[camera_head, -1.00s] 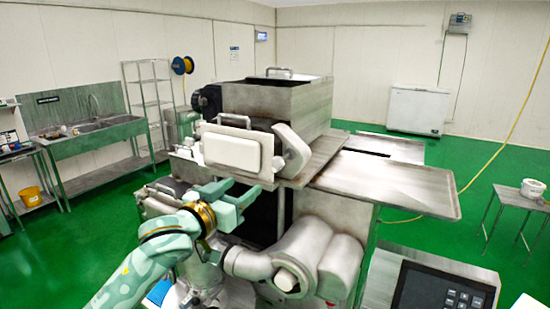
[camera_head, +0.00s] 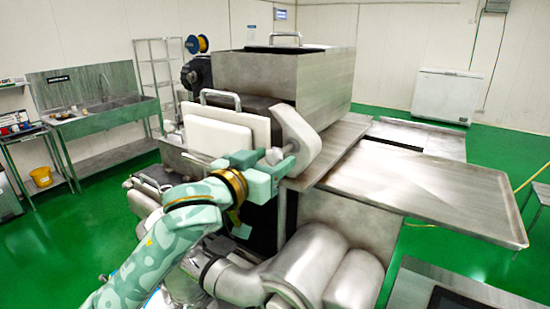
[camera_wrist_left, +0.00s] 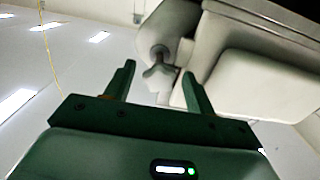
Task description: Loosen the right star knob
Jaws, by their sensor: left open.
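The right star knob (camera_head: 275,156) is a small grey lobed knob on the front of the machine, beside the pale curved bracket at the right end of the white cover. In the left wrist view the star knob (camera_wrist_left: 159,66) shows between and beyond the two fingertips. My left gripper (camera_head: 272,164) is open, with its fingers pointing toward the knob. In the left wrist view my left gripper (camera_wrist_left: 159,74) has a clear gap between its fingers. Whether a finger touches the knob cannot be told. My right gripper is not in view.
The white cover (camera_head: 215,137) with a handle is left of the knob, below the metal hopper (camera_head: 285,80). A flat metal tray (camera_head: 425,190) sticks out at the right. A white chest freezer (camera_head: 446,95) stands at the back. Green floor is free around the machine.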

